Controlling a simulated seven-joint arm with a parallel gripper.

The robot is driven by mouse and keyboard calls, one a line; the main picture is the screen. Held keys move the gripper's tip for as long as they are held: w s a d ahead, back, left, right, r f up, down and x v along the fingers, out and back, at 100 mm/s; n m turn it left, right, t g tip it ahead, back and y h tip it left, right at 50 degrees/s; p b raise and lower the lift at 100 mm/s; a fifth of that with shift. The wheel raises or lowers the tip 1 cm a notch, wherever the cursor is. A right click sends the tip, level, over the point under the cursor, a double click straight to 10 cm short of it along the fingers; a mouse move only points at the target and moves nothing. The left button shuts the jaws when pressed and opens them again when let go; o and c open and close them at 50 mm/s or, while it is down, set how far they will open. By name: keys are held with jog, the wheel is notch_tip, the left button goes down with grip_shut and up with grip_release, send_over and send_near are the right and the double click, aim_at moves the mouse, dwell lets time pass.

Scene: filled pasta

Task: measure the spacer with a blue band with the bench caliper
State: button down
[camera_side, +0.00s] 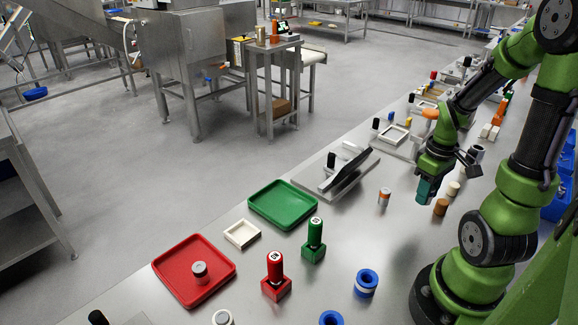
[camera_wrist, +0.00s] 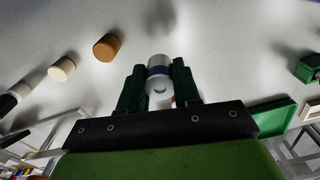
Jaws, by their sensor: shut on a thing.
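My gripper (camera_side: 427,190) is raised above the bench at the right in the side view. In the wrist view its dark green fingers (camera_wrist: 159,88) are shut on a white spacer with a blue band (camera_wrist: 159,68). The fingers hide this spacer in the side view. What looks like the bench caliper (camera_side: 346,172), a black bar on a light grey base, lies left of my gripper and apart from it. Nothing can be seen between its jaws, which are too small to make out.
An orange-banded spacer (camera_side: 384,197) stands between caliper and gripper. Brown (camera_side: 441,207) and cream (camera_side: 453,188) cylinders stand by my gripper. A green tray (camera_side: 258,215), a red tray (camera_side: 179,290) holding a grey spacer, a red stamp (camera_side: 275,275) and a green stamp (camera_side: 314,239) are nearer the camera.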

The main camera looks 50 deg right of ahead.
notch_tip(320, 180, up, 8)
jog(key=shift+d+f, duration=0.1)
jog(key=w+d+r+m, duration=0.3)
jog(key=w+d+m, duration=0.45)
jog(key=w, duration=0.55)
jog(key=m, duration=0.8)
send_over(346, 155)
notch_tip(346, 155, down, 8)
jog(key=shift+f, duration=3.55)
jog(key=shift+f, duration=0.65)
jog(key=c, duration=0.7)
grip_release()
jog(key=shift+r, duration=0.1)
